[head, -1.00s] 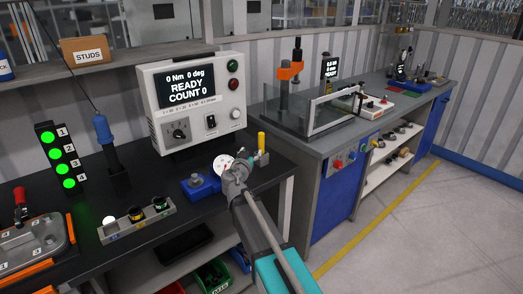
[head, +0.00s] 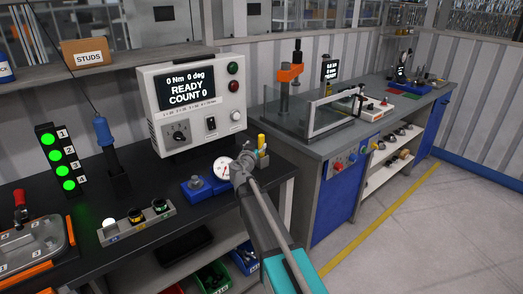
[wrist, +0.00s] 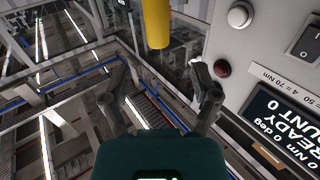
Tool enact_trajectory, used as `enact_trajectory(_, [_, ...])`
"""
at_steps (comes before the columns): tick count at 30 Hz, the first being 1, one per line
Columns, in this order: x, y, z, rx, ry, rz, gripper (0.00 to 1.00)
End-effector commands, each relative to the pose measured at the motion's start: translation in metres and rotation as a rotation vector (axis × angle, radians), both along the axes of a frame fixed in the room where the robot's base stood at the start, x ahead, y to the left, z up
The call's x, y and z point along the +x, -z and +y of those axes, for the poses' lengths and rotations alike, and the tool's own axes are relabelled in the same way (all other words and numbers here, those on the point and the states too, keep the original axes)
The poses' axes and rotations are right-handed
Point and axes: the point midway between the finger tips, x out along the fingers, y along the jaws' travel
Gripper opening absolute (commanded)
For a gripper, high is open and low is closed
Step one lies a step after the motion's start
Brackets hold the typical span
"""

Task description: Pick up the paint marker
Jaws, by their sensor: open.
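The paint marker (head: 261,141) is a yellow upright cylinder near the right end of the black bench. In the wrist view its yellow end (wrist: 155,22) shows at the top, ahead of the gap between my fingers. My gripper (wrist: 155,88) is open and empty, with a finger on each side of the gap. In the head view my gripper (head: 249,158) is just left of the marker and partly in front of it. The marker's lower part is partly hidden there. No contact shows.
The white controller box (head: 192,100) stands behind and left of my gripper; its panel fills the right of the wrist view. A round white dial gauge (head: 222,168) and a blue block (head: 197,188) are close by on the left. A lit button strip (head: 137,223) lies further left.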

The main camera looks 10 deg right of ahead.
Motion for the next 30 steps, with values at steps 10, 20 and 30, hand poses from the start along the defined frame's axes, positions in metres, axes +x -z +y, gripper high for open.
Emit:
enact_trajectory(10, [0.019,0.000,-0.009,0.000,-0.001,0.000,0.78])
enact_trajectory(20, [0.021,0.001,-0.010,0.000,-0.001,0.000,0.78])
enact_trajectory(30, [0.050,0.006,-0.026,0.000,-0.001,0.000,0.78])
